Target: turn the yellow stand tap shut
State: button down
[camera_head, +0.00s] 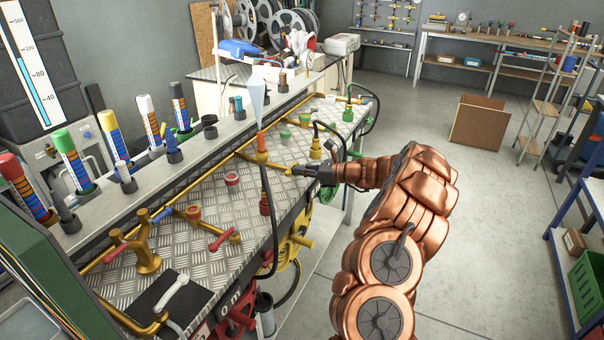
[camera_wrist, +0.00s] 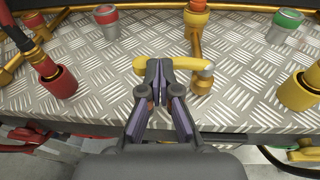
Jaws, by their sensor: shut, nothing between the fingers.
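The yellow stand tap (camera_wrist: 180,63) shows in the wrist view as a yellow lever lying crosswise above the checker-plate bench. Its brass post (camera_wrist: 203,82) stands under the right end of the lever. My gripper (camera_wrist: 160,68) is shut and empty, with its dark fingertips at the middle of the lever and covering part of it. Whether the fingertips touch the lever or only overlap it in view, I cannot tell. In the head view my gripper (camera_head: 298,170) reaches in from the right over the bench's front edge, and the tap is hard to make out behind it.
On the checker-plate bench (camera_head: 215,205), a red coupling (camera_wrist: 58,80) stands left and a yellow coupling (camera_wrist: 301,92) right. Red-topped (camera_wrist: 106,20) and green-topped (camera_wrist: 285,24) fittings stand behind. Red-levered taps (camera_head: 225,240) are further left. Hoses hang over the front edge; the floor (camera_head: 480,220) is open.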

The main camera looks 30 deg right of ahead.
jog(key=shift+w+a+m+t+h+b, duration=0.1)
jog(key=shift+a+m+t+h+b, duration=0.35)
jog(key=shift+m+h+b, duration=0.2)
jog(key=shift+r, duration=0.1)
